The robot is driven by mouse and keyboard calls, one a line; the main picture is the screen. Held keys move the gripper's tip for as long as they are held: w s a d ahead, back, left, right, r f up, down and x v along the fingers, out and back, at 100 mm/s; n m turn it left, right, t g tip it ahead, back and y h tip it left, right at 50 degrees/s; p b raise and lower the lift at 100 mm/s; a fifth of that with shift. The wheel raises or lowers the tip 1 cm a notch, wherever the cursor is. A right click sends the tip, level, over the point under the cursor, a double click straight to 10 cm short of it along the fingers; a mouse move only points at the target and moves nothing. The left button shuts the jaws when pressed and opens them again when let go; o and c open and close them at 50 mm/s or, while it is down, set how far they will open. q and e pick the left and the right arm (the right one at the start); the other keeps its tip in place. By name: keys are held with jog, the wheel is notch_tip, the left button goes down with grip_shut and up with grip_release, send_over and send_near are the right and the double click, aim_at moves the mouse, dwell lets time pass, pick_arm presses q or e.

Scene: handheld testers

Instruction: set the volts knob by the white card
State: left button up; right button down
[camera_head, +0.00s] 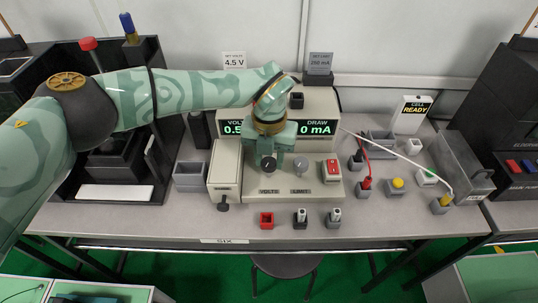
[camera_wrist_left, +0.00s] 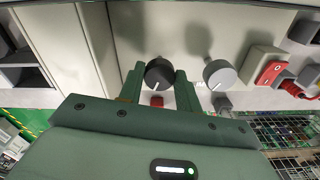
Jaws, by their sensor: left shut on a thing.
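The white card (camera_head: 234,61) stands at the back and reads 4.5 V. The tester (camera_head: 318,172) has a dark VOLTS knob (camera_head: 268,164) and a grey LIMIT knob (camera_head: 301,165). My left gripper (camera_head: 269,157) reaches down from above and is shut on the VOLTS knob. In the left wrist view the VOLTS knob (camera_wrist_left: 159,72) sits between the two fingers, with a pale pointer line on its face; the LIMIT knob (camera_wrist_left: 219,74) is to its right. The display (camera_head: 319,128) shows volts starting 0.5, the rest hidden behind my gripper, and draw 0 mA. My right gripper is out of view.
A grey card (camera_head: 320,61) reads 250 mA. A red rocker switch (camera_head: 332,166) is right of the LIMIT knob. Red and white leads (camera_head: 366,182) run at the right. Small blocks (camera_head: 266,219) line the front. A CELL READY sign (camera_head: 412,113) stands at the back right.

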pick_arm(q)
jog(key=m, duration=0.3)
jog(key=shift+m, duration=0.3)
jog(key=m, duration=0.3)
jog(key=shift+m+p, duration=0.3)
jog(key=m, duration=0.3)
jog(key=shift+m, duration=0.4)
jog(key=m, duration=0.4)
jog(key=shift+b, duration=0.35)
jog(key=m, duration=0.4)
jog(key=m+b, duration=0.1)
jog(key=m, duration=0.3)
jog(key=shift+s+m, duration=0.1)
jog(key=shift+m, duration=0.2)
jog(key=m+b, duration=0.1)
jog(key=m, duration=0.3)
jog(key=shift+m+b, duration=0.35)
jog(key=shift+m, duration=1.25)
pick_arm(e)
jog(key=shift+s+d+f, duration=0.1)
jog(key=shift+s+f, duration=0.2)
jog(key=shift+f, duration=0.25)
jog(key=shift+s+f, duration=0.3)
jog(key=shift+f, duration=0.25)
